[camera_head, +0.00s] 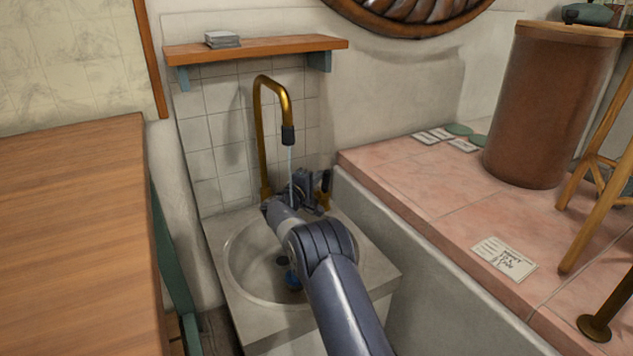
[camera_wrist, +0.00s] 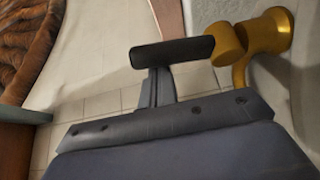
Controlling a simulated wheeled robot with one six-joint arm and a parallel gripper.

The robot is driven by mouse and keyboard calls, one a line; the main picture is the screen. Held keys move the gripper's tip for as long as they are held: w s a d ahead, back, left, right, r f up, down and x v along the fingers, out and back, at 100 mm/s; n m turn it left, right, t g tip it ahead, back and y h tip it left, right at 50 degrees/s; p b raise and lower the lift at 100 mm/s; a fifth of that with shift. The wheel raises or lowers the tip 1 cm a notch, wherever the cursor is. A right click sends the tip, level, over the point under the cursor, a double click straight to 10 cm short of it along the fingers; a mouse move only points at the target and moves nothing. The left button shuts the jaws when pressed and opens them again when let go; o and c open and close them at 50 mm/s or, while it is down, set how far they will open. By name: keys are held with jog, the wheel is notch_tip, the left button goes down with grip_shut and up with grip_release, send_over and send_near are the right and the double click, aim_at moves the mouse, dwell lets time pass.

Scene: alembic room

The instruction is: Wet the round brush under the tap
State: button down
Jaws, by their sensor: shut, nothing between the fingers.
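The gold tap (camera_head: 260,130) rises behind the stone sink (camera_head: 232,275), with a black nozzle (camera_head: 288,135). A thin pale blue stream (camera_head: 290,163) runs down from it, passing behind or beside my arm. My gripper (camera_head: 312,188) is shut and empty at the tap's base, by the lever. In the wrist view, my gripper's fingers (camera_wrist: 156,88) meet the underside of the black lever handle (camera_wrist: 172,52), which joins a gold fitting (camera_wrist: 250,40); contact is unclear. A small blue thing (camera_head: 293,279) lies in the basin, partly beside my arm; I cannot tell if it is the round brush.
A wooden table (camera_head: 70,220) stands left of the sink. A pink tiled counter (camera_head: 420,190) on the right holds cards (camera_head: 505,257) and a brown barrel (camera_head: 545,110). A wooden shelf (camera_head: 270,47) hangs above the tap.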

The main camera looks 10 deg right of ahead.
jog(key=p+v, duration=0.2)
jog(key=v, duration=0.8)
jog(key=shift+s+a+p, duration=0.25)
jog(key=shift+s+p, duration=0.1)
